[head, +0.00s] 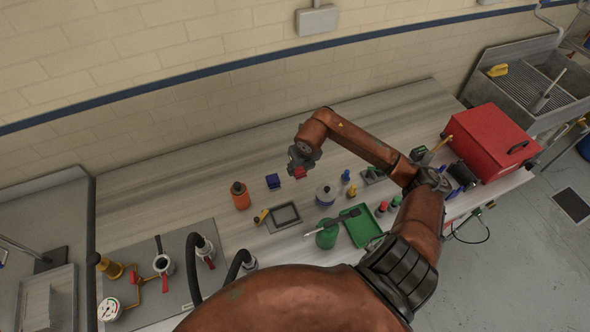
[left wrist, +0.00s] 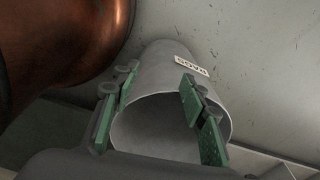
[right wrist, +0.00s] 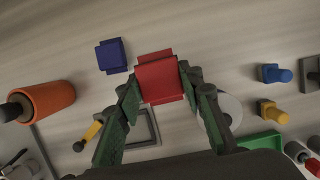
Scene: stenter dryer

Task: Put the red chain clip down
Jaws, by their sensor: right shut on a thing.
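The red chain clip (right wrist: 160,78) is held between the green-padded fingers of my right gripper (right wrist: 158,90) in the right wrist view. In the head view my right gripper (head: 301,163) is above the back of the bench, with the red clip (head: 299,172) at its tips. A blue clip-like block (head: 273,181) lies on the bench (head: 225,165) left of it; it also shows in the right wrist view (right wrist: 112,55). My left gripper (left wrist: 160,112) is open, seen only in the left wrist view. A grey labelled tube (left wrist: 168,75) shows between its fingers; contact cannot be told.
A red toolbox (head: 490,143) is at right. Bench space behind the blue block is clear.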

